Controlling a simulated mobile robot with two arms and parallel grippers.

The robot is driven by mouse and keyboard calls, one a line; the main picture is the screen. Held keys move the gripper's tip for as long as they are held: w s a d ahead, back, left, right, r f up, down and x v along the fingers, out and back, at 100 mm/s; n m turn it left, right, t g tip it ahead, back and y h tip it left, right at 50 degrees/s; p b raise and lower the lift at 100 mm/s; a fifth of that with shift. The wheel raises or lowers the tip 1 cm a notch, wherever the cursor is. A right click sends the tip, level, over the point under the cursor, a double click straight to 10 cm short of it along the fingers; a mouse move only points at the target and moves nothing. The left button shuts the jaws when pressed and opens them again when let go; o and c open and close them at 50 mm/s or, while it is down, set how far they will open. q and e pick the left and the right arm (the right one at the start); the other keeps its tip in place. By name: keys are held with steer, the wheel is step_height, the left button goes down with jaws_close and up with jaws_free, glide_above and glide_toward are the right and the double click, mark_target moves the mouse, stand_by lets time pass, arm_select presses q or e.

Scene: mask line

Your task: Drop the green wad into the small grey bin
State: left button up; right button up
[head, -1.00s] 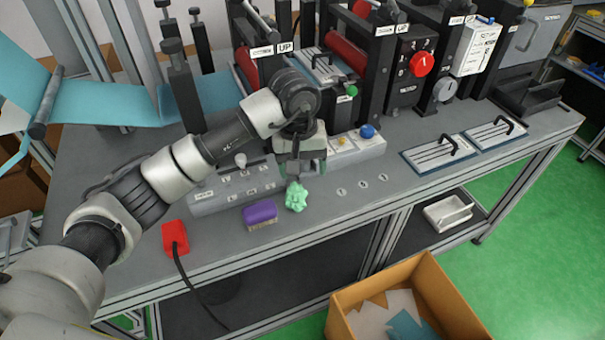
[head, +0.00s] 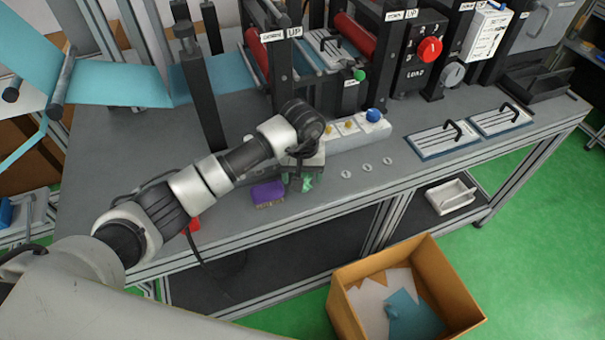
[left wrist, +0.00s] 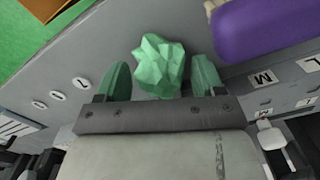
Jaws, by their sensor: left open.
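The green wad (head: 308,183), a crumpled faceted lump, lies near the bench's front edge and is partly hidden by my left gripper (head: 299,182) in the head view. In the left wrist view the wad (left wrist: 160,64) sits between the two green fingertips of my left gripper (left wrist: 161,77). The fingers are open, with a gap on each side of the wad. A pale grey open container (head: 450,196) is on the lower shelf at the right; I cannot tell whether it is the small grey bin. My right gripper is not in view.
A purple brush (head: 267,193) lies close to the left of the wad; it also shows in the wrist view (left wrist: 265,28). A cardboard box (head: 345,312) with paper scraps stands on the floor in front. Handled plates (head: 447,140) lie to the right on the bench.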

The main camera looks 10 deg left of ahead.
arm_select(q)
steer(key=shift+f, duration=0.15)
steer(key=c, duration=0.7)
